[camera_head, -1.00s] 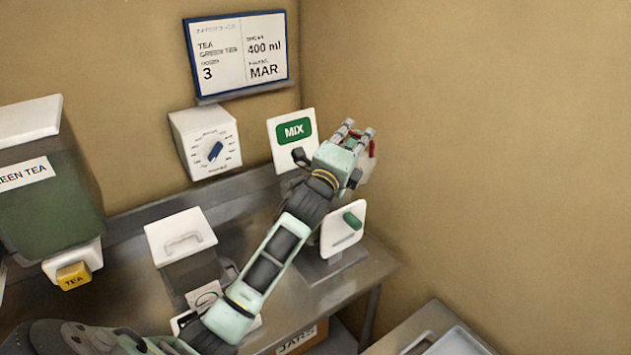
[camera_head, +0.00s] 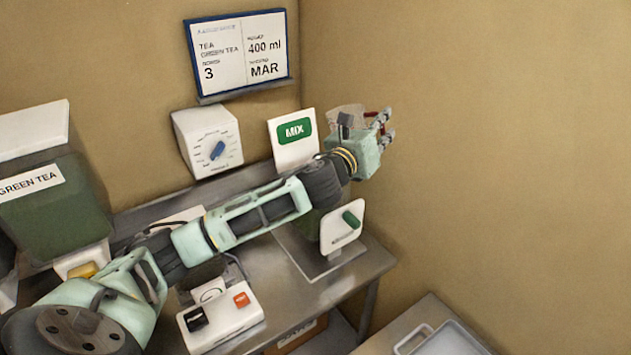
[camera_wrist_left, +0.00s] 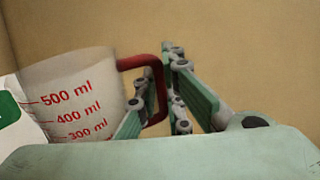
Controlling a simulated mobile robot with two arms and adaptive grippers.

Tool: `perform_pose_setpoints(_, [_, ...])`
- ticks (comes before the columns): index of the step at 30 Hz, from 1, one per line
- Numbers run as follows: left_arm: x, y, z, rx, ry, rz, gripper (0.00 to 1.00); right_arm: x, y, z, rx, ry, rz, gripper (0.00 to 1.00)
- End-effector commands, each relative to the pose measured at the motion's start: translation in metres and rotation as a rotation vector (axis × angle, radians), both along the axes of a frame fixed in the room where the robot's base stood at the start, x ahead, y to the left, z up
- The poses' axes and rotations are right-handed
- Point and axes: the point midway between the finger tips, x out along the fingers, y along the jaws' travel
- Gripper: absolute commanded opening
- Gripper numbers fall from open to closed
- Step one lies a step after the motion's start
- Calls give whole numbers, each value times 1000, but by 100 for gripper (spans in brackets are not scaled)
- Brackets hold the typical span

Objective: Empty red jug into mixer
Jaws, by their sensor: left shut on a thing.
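The red jug is a clear measuring jug with red marks and a red handle. In the left wrist view its body (camera_wrist_left: 75,95) fills the left side, and its red handle (camera_wrist_left: 158,88) lies between my fingers. My left gripper (camera_wrist_left: 165,100) is shut on that handle. In the head view my left gripper (camera_head: 387,127) is at the right of the MIX sign (camera_head: 293,131), in front of the corner. The jug (camera_head: 347,112) shows partly behind it, and its contents cannot be made out. A unit with a green lever (camera_head: 343,227), likely the mixer, stands below, partly hidden by my arm.
A green tea tank (camera_head: 50,205) stands at the left. A white dial box (camera_head: 208,140) and an order screen (camera_head: 240,52) are on the wall. A white base with black and red buttons (camera_head: 222,318) stands near the front. A tray (camera_head: 455,340) lies at lower right.

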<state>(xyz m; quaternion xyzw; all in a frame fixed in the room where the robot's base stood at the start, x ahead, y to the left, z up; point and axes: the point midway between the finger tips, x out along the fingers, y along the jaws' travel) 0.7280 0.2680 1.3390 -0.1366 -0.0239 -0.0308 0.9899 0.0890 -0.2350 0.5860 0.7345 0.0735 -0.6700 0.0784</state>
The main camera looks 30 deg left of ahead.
Motion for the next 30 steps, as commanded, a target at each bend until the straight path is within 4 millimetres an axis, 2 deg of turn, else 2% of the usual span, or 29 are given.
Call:
perform_pose_setpoints(1, [0, 1, 11, 37, 0, 1, 0, 0, 0, 0, 0, 0, 0, 40])
perform_pose_setpoints(11, [-3, -2, 12, 60, 7, 0, 0, 0, 0, 0, 0, 1, 0, 40])
perform_pose_setpoints(24, [-38, -23, 24, 253, 32, 0, 0, 0, 0, 0, 0, 1, 0, 40])
perform_pose_setpoints(30, [-43, -27, 24, 286, 39, 0, 0, 0, 0, 0, 1, 1, 0, 40])
